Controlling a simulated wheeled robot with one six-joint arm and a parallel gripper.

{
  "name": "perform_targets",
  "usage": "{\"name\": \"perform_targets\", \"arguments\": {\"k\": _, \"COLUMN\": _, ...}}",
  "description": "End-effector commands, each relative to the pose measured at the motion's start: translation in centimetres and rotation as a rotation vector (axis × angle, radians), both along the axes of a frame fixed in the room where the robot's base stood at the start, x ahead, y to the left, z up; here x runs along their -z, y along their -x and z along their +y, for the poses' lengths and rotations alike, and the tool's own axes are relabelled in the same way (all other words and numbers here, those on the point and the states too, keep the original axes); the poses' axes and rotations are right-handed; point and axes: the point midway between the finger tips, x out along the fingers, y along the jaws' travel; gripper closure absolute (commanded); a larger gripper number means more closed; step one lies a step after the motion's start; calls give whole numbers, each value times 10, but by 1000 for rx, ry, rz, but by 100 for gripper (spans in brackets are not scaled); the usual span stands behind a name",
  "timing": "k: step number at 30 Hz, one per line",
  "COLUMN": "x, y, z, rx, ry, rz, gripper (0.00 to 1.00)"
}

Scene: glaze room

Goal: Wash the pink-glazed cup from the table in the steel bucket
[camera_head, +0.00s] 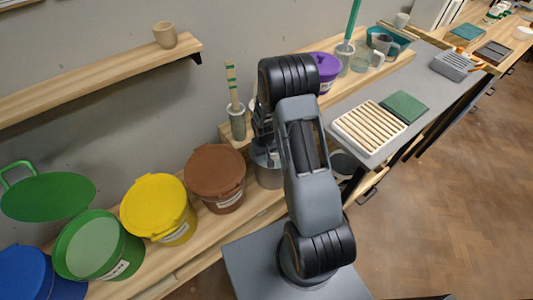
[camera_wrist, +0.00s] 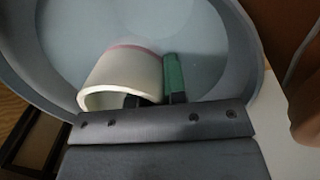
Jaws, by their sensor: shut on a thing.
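The cup (camera_wrist: 125,75) is cream-white with a pink band at its far end. In the wrist view it is inside the round grey wall of the steel bucket (camera_wrist: 235,50), its open mouth towards me. My gripper (camera_wrist: 153,98) is shut on the cup's wall, one finger at its mouth and a green-padded finger along its right side. In the head view, the steel bucket (camera_head: 268,178) stands on the wooden bench, partly hidden by my arm. The cup is hidden there. I cannot tell whether the cup touches the bucket's floor.
Brown (camera_head: 215,175), yellow (camera_head: 158,208), green (camera_head: 98,246) and blue (camera_head: 35,275) buckets line the bench on the left. A brush pot (camera_head: 237,124) stands close behind the steel bucket. A slatted rack (camera_head: 370,128) lies on the grey table. The floor at right is clear.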

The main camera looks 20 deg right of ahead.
Motion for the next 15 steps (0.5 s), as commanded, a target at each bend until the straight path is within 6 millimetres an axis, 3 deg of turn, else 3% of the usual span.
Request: {"name": "perform_targets", "arguments": {"k": 15, "x": 4, "y": 0, "z": 0, "rx": 0, "ry": 0, "rz": 0, "gripper": 100}}
